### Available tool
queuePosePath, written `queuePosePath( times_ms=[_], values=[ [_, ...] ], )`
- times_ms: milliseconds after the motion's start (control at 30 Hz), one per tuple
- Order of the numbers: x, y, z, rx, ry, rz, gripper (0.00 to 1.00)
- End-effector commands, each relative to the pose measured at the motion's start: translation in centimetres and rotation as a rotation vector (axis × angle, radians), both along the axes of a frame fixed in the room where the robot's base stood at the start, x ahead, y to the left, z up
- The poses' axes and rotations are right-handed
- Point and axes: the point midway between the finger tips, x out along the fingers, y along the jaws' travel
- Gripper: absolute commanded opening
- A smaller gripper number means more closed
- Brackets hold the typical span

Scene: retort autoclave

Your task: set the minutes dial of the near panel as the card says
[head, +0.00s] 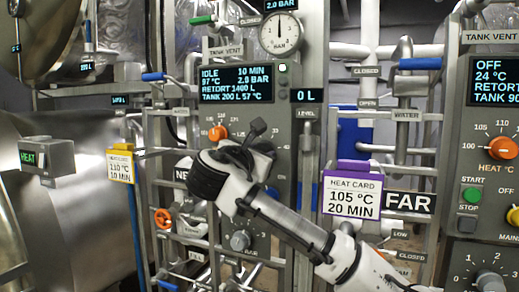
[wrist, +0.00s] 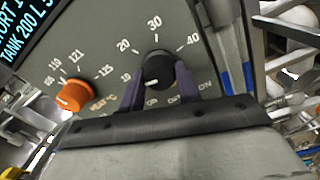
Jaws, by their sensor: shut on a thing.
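The near panel (head: 223,110) is left of centre in the head view; its display (head: 236,83) reads IDLE, 10 MIN, 97 °C. In the wrist view its black minutes dial (wrist: 158,66) sits between the purple-grey fingers of my gripper (wrist: 160,88), which is shut on it. Numbers 10 to 40 ring the dial; its white mark points lower left, near the 10 side. My arm hides this dial in the head view. A yellow-topped heat card (head: 121,168) at left reads 110 °C, 10 MIN. A purple heat card (head: 351,195) beside the FAR sign reads 105 °C, 20 MIN.
The orange heat dial (wrist: 75,95) is left of the minutes dial; it also shows in the head view (head: 217,133). A grey knob (head: 240,240) is low on the near panel. Pipes and valve handles flank the panel. The far panel (head: 490,145) stands at right.

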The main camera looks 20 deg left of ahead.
Motion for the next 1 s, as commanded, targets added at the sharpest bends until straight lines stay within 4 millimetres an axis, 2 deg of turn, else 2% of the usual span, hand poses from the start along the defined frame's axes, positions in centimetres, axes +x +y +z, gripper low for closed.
queuePosePath(
  times_ms=[300,733,767,900,1000],
  values=[
    [-0.07,0.11,-0.32,-0.080,0.008,0.003,0.11],
    [-0.06,0.12,-0.43,-0.087,0.011,0.003,0.11],
    [-0.06,0.12,-0.43,-0.087,0.011,0.003,0.37],
    [-0.04,0.07,-0.32,-0.085,0.008,0.002,0.55],
    [-0.03,0.04,-0.24,-0.084,0.007,0.001,0.55]
  ],
)
